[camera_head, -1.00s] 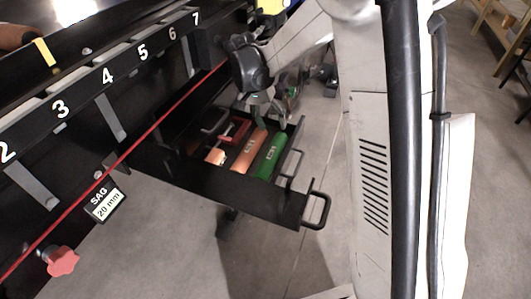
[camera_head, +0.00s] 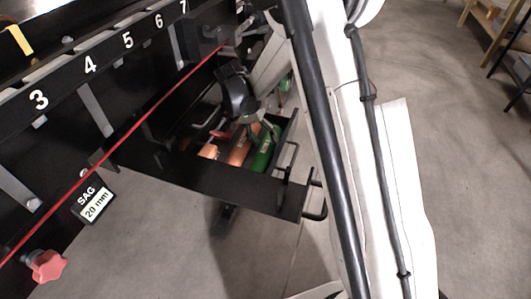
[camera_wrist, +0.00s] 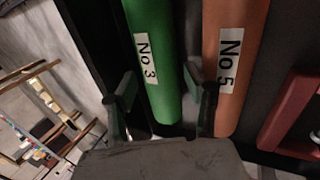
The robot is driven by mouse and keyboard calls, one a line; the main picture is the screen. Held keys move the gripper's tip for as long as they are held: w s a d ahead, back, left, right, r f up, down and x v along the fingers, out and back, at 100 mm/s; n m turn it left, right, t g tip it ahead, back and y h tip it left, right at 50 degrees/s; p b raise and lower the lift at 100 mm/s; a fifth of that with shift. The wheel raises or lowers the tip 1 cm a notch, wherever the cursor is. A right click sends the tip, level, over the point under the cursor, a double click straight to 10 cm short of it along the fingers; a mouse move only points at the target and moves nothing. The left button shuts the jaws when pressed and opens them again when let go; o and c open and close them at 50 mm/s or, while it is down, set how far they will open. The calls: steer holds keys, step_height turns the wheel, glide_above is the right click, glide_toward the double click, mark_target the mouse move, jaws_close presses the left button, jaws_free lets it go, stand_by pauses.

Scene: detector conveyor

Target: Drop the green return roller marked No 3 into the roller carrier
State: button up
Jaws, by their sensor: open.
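The green return roller (camera_wrist: 152,60) carries a white "No 3" label in the wrist view. In the head view the green roller (camera_head: 262,152) lies at the right of the black tray (camera_head: 235,182). My gripper (camera_wrist: 160,95) is open, its two fingers on either side of the green roller near its end. Whether they touch it cannot be told. In the head view my gripper (camera_head: 256,127) is over the tray and partly covers the rollers. The roller carrier cannot be made out for certain in these views.
An orange roller marked No 5 (camera_wrist: 233,65) lies close beside the green one. A red part (camera_wrist: 296,115) is further right in the wrist view. A black conveyor frame with numbered positions (camera_head: 110,60) and a red line runs along the left, with a red knob (camera_head: 46,265).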

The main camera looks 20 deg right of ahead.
steer(key=shift+x, duration=0.95)
jaws_close()
